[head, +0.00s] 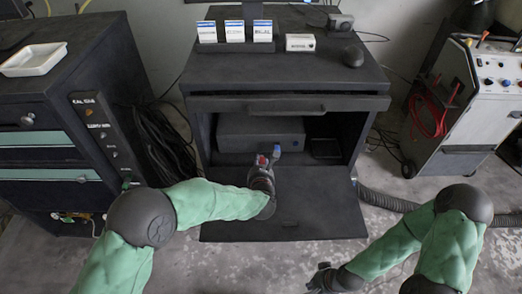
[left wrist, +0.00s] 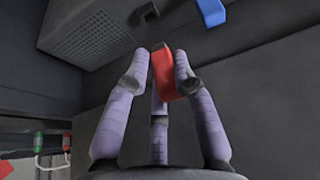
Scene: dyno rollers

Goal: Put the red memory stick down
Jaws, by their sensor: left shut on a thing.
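The red memory stick (left wrist: 162,75) is held between the fingers of my left gripper (left wrist: 160,72) in the left wrist view. In the head view a small part of the red stick (head: 262,160) shows at the tip of my left gripper (head: 267,162), in front of the open cabinet and above its lowered door. The gripper is shut on the stick, which seems clear of any surface.
A blue piece (head: 277,151) is just beyond my left gripper, near the grey box (head: 255,133) inside the cabinet. The lowered door (head: 325,212) has bare room. The cabinet top (head: 215,65) carries labelled boxes, a white box and a dark rounded object. A wheeled unit (head: 468,95) stands right.

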